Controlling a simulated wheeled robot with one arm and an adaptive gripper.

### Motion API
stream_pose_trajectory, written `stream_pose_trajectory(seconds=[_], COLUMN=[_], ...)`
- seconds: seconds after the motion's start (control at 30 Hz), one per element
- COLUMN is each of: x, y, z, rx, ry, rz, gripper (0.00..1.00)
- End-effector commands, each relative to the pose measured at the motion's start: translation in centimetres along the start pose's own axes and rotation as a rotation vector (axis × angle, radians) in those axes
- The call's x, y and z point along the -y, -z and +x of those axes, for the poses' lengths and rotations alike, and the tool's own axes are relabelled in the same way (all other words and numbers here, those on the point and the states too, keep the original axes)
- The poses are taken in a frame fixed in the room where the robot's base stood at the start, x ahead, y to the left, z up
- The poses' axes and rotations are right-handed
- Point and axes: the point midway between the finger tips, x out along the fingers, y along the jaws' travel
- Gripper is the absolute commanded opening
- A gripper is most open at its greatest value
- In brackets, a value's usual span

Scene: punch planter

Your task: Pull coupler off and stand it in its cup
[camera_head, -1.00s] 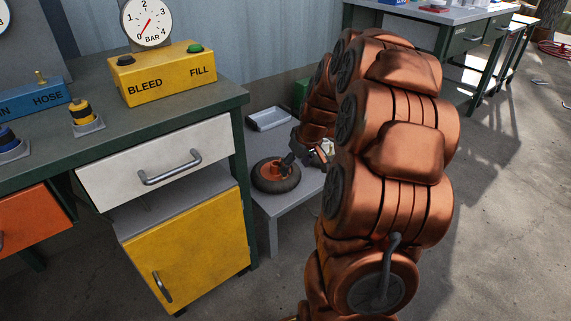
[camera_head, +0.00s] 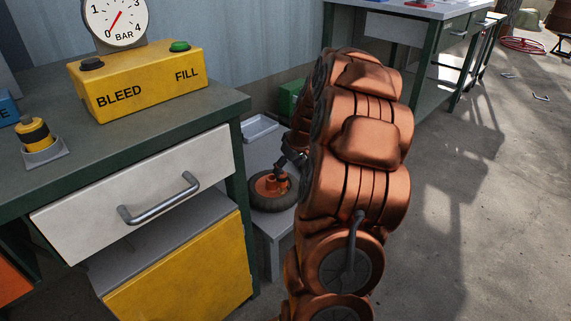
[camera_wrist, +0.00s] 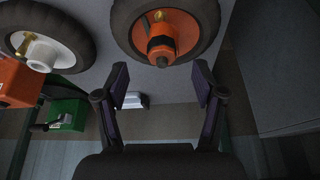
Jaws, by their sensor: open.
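In the wrist view an orange coupler (camera_wrist: 162,45) with a black band and dark tip shows at the orange hub of a black-tyred wheel (camera_wrist: 202,42). A brass stem shows beside it; I cannot tell how they join. My gripper (camera_wrist: 160,76) is open and empty, its fingers apart just short of the coupler. In the head view the wheel (camera_head: 271,206) lies on a low grey stand, and my arm hides most of the gripper. A yellow-and-black coupler (camera_head: 35,133) stands in a grey cup (camera_head: 47,156) on the bench. No empty cup is visible.
A second wheel (camera_wrist: 75,25) with a white hub is at the wrist view's left, beside a green box (camera_wrist: 67,115). A yellow BLEED/FILL box (camera_head: 140,82) and a gauge (camera_head: 117,20) stand on the bench. A grey tray (camera_head: 260,128) lies behind the wheel.

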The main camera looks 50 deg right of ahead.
Motion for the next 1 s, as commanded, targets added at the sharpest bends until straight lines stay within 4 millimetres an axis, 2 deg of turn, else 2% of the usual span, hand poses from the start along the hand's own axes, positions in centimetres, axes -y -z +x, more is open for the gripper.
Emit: stream_pose_trajectory(seconds=[0.3,0.5,0.83,1.0], x=[0.2,0.1,-0.1,-0.1], y=[-0.1,-0.1,0.0,0.0], z=[4.5,6.6,6.9,6.9], rx=[0.003,0.001,0.000,0.000], ry=[0.002,-0.001,-0.001,-0.001], rz=[-0.004,-0.002,0.001,0.000], gripper=[0.69,0.69,0.69,0.53])
